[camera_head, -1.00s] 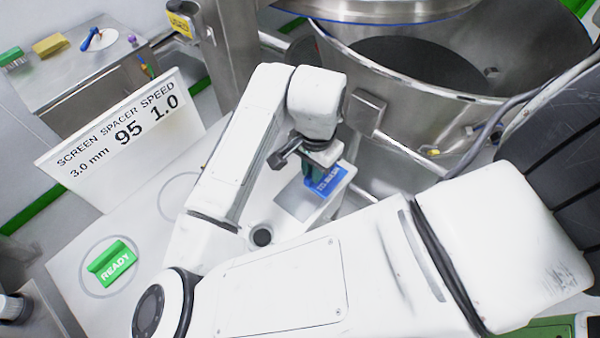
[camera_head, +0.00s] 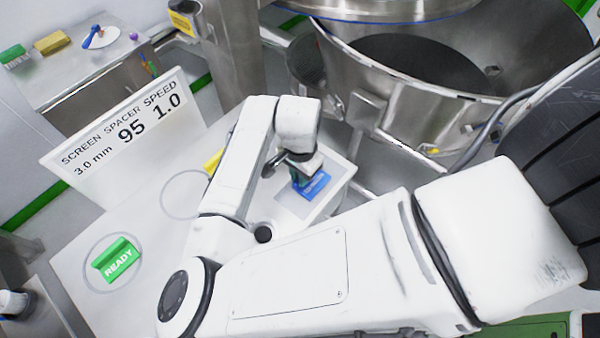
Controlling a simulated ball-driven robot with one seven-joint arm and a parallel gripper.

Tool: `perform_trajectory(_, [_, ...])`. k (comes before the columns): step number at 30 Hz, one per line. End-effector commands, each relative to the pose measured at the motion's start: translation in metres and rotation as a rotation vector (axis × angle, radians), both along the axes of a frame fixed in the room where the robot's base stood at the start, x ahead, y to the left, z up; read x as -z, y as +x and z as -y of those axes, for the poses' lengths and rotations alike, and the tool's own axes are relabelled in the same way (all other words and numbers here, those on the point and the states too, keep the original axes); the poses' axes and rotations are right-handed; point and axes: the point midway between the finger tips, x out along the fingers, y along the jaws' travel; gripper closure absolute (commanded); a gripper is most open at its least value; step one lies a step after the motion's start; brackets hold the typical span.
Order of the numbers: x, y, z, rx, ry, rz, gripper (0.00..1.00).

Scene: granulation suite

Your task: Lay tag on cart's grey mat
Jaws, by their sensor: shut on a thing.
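A blue tag (camera_head: 317,187) with pale lettering is in my gripper (camera_head: 303,178), which is shut on it. The grey mat (camera_head: 290,204) is a flat rectangle on the white cart top (camera_head: 337,173), near its right end. The tag is over the mat's right part in the picture; I cannot tell whether it touches the mat. The fingers and wrist hide part of the tag and the mat's far side.
A green READY tag (camera_head: 117,260) stands in a ring at the left. A white sign (camera_head: 122,123) stands along the cart's back. A yellow item (camera_head: 213,160) shows partly behind my arm. A black round thing (camera_head: 263,234) is near the mat. A steel bowl (camera_head: 400,85) stands behind.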

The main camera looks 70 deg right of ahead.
Motion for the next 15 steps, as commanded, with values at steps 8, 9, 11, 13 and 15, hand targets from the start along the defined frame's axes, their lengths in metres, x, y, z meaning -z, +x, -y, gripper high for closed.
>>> perform_trajectory(8, [0.0025, 0.0000, -0.0001, 0.000, 0.000, 0.000, 0.70])
perform_trajectory(9, [0.0024, 0.0000, 0.0000, 0.000, 0.000, 0.000, 0.66])
perform_trajectory(11, [0.0024, 0.0000, 0.0000, 0.000, 0.000, 0.000, 0.60])
perform_trajectory(13, [0.0024, 0.0000, 0.0000, 0.000, 0.000, 0.000, 0.59])
perform_trajectory(15, [0.0023, 0.0000, 0.0000, 0.000, 0.000, 0.000, 0.59])
